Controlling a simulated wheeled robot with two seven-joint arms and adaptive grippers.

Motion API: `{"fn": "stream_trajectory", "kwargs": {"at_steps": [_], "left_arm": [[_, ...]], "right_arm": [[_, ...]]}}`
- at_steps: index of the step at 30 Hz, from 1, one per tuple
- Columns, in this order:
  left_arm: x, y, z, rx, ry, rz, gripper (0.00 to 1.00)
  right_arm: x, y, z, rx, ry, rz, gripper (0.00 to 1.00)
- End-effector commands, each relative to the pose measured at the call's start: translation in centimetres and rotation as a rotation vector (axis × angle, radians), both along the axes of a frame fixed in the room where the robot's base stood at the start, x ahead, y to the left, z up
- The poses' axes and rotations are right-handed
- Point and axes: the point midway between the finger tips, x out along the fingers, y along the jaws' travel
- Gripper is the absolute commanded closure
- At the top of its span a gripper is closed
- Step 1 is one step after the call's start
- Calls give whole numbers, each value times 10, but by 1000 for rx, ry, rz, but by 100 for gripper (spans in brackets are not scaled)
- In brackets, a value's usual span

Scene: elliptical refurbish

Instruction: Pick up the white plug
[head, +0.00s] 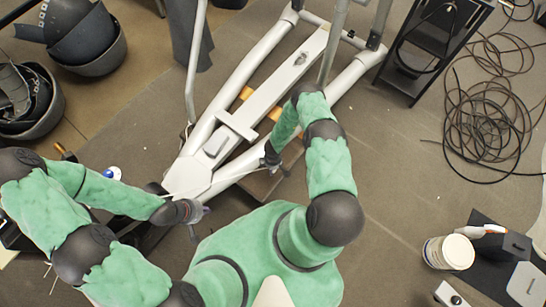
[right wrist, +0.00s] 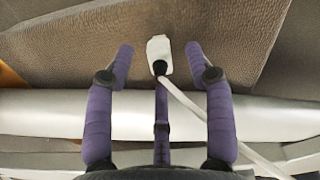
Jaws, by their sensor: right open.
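The white plug (right wrist: 158,52) shows in the right wrist view on or just above a brown textured surface, with a white cable (right wrist: 205,125) running from it to the lower right. My right gripper (right wrist: 160,57) is open, its purple fingers on either side of the plug, with a gap on both sides. In the head view, my right gripper (head: 272,160) is low beside the machine's frame, and I cannot make out the plug there. My left gripper (head: 193,212) is near the front end of the machine; its fingers are too small to read.
The white elliptical frame (head: 245,110) stands in the middle. A pale tube (right wrist: 60,112) crosses below my right fingers. Dark bins (head: 92,45) are at upper left, tangled cables (head: 480,125) at right, and a white tub (head: 448,252) at lower right. Floor at right centre is clear.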

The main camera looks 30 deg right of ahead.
Motion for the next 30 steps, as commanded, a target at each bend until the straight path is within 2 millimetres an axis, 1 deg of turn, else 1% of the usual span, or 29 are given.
{"fn": "stream_trajectory", "kwargs": {"at_steps": [1,3,9,10,11,12,14,15,26,29,30], "left_arm": [[0,0,-4,0,0,0,100],[0,0,-5,0,0,0,100],[0,0,-4,0,0,0,100],[0,0,-4,0,0,0,100],[0,0,-4,0,0,0,100],[0,0,-4,0,0,0,100],[0,0,-4,0,0,0,100],[0,0,-4,0,0,0,100],[0,0,-3,0,0,0,100],[0,0,0,0,0,0,100],[0,0,2,0,0,0,100]], "right_arm": [[0,0,-8,1,1,0,46],[0,0,-11,0,0,0,46],[0,0,-10,0,0,0,46],[0,0,-10,0,0,0,52],[0,0,-10,0,0,0,60],[0,0,-10,0,0,0,71],[0,0,-10,0,0,0,88],[0,0,-10,0,0,0,100],[0,0,-9,0,0,0,100],[0,0,-2,-1,-1,0,100],[1,0,3,-1,-1,0,100]]}}
